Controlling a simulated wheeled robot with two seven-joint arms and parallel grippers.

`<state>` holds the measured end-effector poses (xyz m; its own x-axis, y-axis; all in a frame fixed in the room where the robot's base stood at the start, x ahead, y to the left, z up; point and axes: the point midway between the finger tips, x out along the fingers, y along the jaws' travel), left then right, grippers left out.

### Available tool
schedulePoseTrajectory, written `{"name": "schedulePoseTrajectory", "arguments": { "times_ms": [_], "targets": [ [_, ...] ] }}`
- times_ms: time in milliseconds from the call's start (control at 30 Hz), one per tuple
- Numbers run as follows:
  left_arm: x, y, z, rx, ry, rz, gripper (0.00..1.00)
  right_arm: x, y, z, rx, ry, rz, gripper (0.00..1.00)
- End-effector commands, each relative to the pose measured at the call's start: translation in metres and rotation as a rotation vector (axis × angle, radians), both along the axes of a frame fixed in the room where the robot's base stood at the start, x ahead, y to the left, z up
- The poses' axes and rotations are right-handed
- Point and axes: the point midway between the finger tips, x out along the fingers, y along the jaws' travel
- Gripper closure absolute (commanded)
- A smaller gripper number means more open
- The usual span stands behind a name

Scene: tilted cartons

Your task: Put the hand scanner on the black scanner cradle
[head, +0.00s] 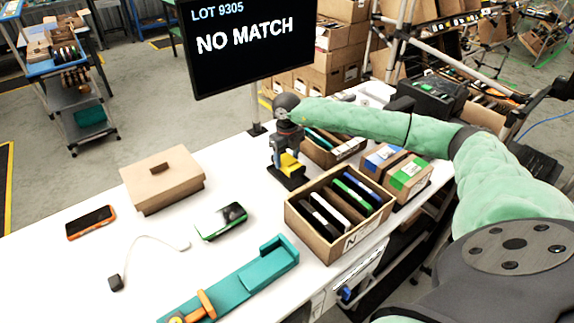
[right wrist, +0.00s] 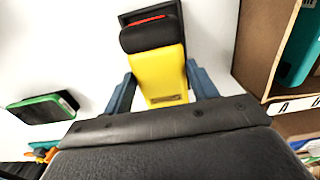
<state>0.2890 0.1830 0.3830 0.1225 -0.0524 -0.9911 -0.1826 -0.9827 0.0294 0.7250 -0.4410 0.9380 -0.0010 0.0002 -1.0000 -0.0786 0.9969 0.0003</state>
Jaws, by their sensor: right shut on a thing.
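The hand scanner (head: 290,165) has a yellow body and a black head. It is between the blue-grey fingers of my right gripper (head: 285,150), which is shut on it. The right wrist view shows the yellow scanner (right wrist: 160,72) with a finger on each side of my right gripper (right wrist: 163,92). The black scanner cradle (head: 296,182) is directly below the scanner on the white table; its dark edge also shows past the scanner's head in the right wrist view (right wrist: 126,18). The scanner hides most of the cradle, and I cannot tell if they touch. My left gripper is not in view.
An open carton (head: 318,240) with upright cases stands just right of the cradle. More cartons (head: 408,178) stand behind it. A lidded box (head: 162,180), a green-edged device (head: 222,221), an orange-edged phone (head: 91,222) and a teal holder (head: 240,285) lie left and in front. A monitor (head: 245,45) stands behind.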

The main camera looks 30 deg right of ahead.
Motion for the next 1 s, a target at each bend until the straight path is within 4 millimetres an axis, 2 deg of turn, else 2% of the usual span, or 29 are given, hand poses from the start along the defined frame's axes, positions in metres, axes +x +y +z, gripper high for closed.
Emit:
{"name": "schedulePoseTrajectory", "arguments": {
  "times_ms": [67,233,367,633,767,800,867,900,1000],
  "targets": [
    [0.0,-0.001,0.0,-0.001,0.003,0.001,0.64,-0.001,0.0,-0.013,0.0,0.003,0.0,0.6],
    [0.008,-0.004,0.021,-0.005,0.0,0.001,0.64,0.0,0.0,-0.032,0.0,0.0,0.0,0.6],
    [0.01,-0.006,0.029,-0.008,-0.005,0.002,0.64,0.0,0.0,-0.032,0.0,0.0,0.0,0.6],
    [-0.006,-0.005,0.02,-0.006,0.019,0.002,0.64,0.0,0.0,-0.033,0.0,0.0,0.0,0.6],
    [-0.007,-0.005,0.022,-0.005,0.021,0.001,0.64,0.0,0.0,-0.034,0.0,0.0,0.0,0.6],
    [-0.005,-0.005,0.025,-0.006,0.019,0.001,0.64,0.0,0.0,-0.034,0.0,0.0,0.0,0.36],
    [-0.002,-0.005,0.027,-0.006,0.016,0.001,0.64,0.0,0.0,-0.034,0.0,0.0,0.0,0.24],
    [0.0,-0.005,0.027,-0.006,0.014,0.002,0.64,0.0,0.0,-0.034,0.0,0.0,0.0,0.2],
    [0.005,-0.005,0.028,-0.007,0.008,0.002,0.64,0.0,0.0,-0.034,0.0,0.0,0.0,0.2]
  ]
}}
